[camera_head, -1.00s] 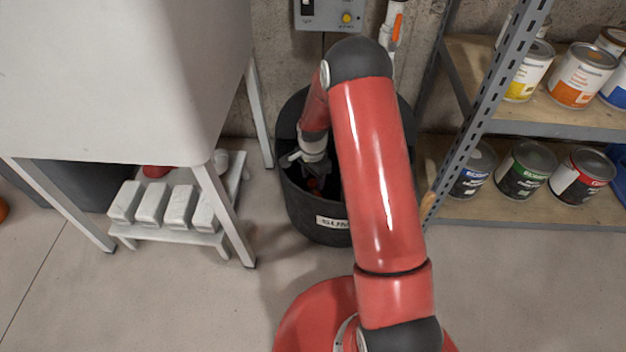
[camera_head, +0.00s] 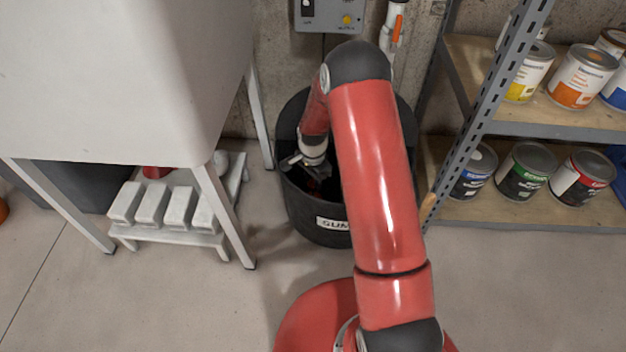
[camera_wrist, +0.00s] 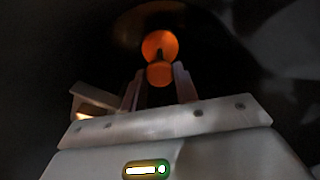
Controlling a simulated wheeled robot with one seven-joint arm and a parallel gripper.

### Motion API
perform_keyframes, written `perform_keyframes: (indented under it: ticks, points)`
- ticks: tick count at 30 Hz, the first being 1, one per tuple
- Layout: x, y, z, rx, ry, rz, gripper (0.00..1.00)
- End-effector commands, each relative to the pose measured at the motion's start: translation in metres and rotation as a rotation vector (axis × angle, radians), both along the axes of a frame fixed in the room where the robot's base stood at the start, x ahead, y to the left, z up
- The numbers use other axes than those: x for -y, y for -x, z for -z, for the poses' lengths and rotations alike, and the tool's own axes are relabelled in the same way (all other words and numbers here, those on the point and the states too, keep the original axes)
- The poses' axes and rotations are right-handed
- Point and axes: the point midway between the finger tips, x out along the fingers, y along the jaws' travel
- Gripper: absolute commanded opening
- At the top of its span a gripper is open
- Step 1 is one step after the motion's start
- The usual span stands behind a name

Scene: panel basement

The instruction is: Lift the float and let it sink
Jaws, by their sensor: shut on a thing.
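The float (camera_wrist: 160,46) is an orange rounded body in the wrist view, just beyond and between my fingertips. My gripper (camera_wrist: 158,78) is shut on it, with a finger on each side of its near orange part. In the head view my gripper (camera_head: 318,182) is down inside the black sump basin (camera_head: 318,218), which carries a partly hidden "SUM..." label. The float is hard to make out there, in the dark of the basin behind my wrist. The water level cannot be told.
A grey control box (camera_head: 330,14) and a white pipe with an orange handle (camera_head: 397,25) are on the wall behind. A white tub (camera_head: 120,80) on legs stands left. A metal shelf (camera_head: 550,128) with paint cans stands right. The floor in front is clear.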

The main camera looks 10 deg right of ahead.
Motion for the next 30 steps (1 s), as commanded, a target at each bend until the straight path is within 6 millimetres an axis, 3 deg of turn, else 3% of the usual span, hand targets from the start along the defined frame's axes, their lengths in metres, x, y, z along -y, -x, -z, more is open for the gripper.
perform_keyframes:
  ticks: [10,20,21,26,30]
  points:
    - [-0.001,-0.001,-0.065,0.003,0.001,0.000,0.00]
    - [0.000,0.000,-0.069,0.000,0.000,-0.001,0.00]
    - [0.000,0.000,-0.069,0.000,0.000,-0.001,0.32]
    - [0.000,0.000,-0.069,0.000,0.000,-0.001,0.52]
    - [0.000,0.000,-0.069,0.000,0.000,0.000,0.52]
